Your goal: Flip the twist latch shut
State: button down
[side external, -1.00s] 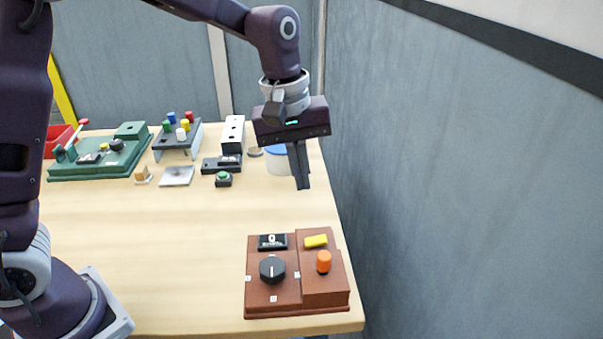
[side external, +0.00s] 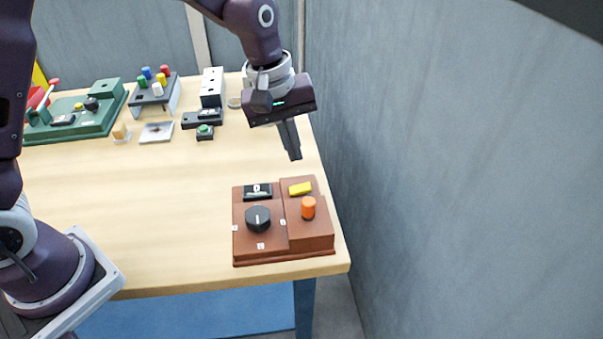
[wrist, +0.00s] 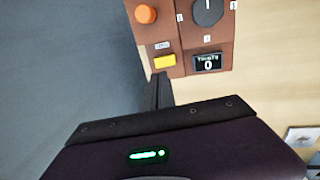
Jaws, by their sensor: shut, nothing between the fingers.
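A brown box (side external: 263,243) stands near the table's front right corner. A short yellow bar (side external: 300,188), which looks like the latch, sits on the back of its raised right part. The bar also shows in the wrist view (wrist: 165,62). I cannot tell its latch position. My gripper (side external: 295,157) is shut and empty, pointing down above and behind the box, apart from it. In the wrist view my fingers (wrist: 158,90) lie just below the yellow bar in the picture.
The box also carries an orange knob (side external: 308,208), a black dial (side external: 258,218) and a display (side external: 257,191) reading 0. A grey wall (side external: 400,150) stands close on the right. A green box (side external: 80,118), a peg stand (side external: 157,92) and small blocks are at the back. The table's middle is clear.

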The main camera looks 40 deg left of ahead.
aim_at(295, 189)
jog(key=f, duration=0.5)
jog(key=w+d+f, duration=0.1)
jog(key=f, duration=0.1)
jog(key=shift+d+f, duration=0.1)
jog(key=shift+f, duration=0.2)
jog(key=shift+w+d+f+g+y, duration=0.2)
jog(key=shift+f+g+y, duration=0.1)
jog(key=shift+f, duration=0.1)
jog(key=shift+s+a, duration=0.1)
jog(key=shift+a, duration=0.05)
jog(key=shift+s+a, duration=0.1)
jog(key=shift+s, duration=0.05)
jog(key=shift+s+a, duration=0.5)
jog(key=shift+a, duration=0.05)
